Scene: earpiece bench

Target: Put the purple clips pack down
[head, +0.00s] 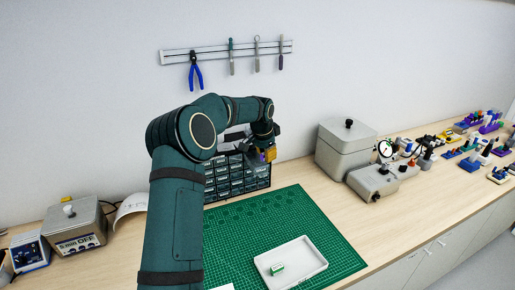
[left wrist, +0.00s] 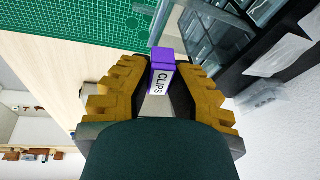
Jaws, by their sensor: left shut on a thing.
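The purple clips pack (left wrist: 162,70) is a small purple box with a white label reading CLIPS. My left gripper (left wrist: 158,90) is shut on it, with yellow-brown ridged fingers on both sides in the left wrist view. In the head view my left gripper (head: 267,155) holds the pack in front of the dark drawer cabinet (head: 222,188), near its upper right; the pack is a tiny purple patch there. The left wrist view shows the cabinet (left wrist: 225,38) beside the pack and the green cutting mat (left wrist: 90,22) beyond. My right gripper is not in view.
A grey lidded box (head: 343,150) and a dial gauge device (head: 376,180) stand to the right. A grey timer unit (head: 78,228) stands left. Tools hang on the wall rail (head: 215,53).

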